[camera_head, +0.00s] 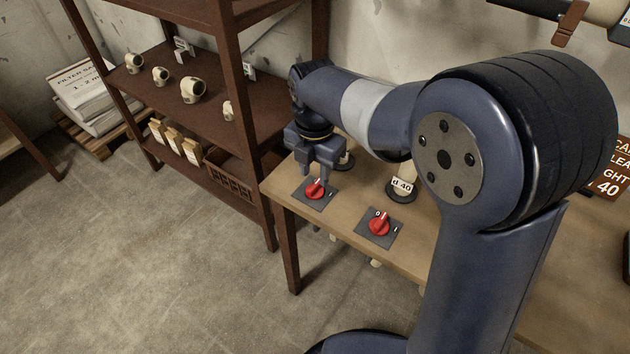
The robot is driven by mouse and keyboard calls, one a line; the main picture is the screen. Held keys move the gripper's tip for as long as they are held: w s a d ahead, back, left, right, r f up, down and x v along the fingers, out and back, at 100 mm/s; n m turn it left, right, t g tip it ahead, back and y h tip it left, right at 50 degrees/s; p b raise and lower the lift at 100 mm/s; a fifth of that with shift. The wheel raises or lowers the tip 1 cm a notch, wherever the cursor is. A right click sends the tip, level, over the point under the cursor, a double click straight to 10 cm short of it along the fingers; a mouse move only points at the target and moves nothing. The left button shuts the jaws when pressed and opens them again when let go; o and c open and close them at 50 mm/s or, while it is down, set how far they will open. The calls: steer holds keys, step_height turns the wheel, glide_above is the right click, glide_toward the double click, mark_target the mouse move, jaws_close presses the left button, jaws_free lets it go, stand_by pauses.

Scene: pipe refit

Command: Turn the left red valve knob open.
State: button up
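The left red valve knob (315,188) sits on a dark square plate near the front left corner of the wooden table (420,260). My gripper (317,176) points down from above at this knob, with its fingers at the knob's upper part. I cannot tell whether the fingers touch it or how far apart they are. A second red valve knob (380,224) sits on its own dark plate to the right, with marks "0" and "I" beside it. The left knob's marks are too small or partly hidden to read surely.
A pale pipe stub with a "d 40" label (402,186) stands behind the knobs, and another dark-based fitting (345,160) is partly hidden by my gripper. A brown shelf (240,110) with pipe fittings stands close on the left. The floor in front is clear.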

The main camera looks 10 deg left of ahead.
mark_target(315, 185)
steer(key=shift+f, duration=1.75)
jaws_close()
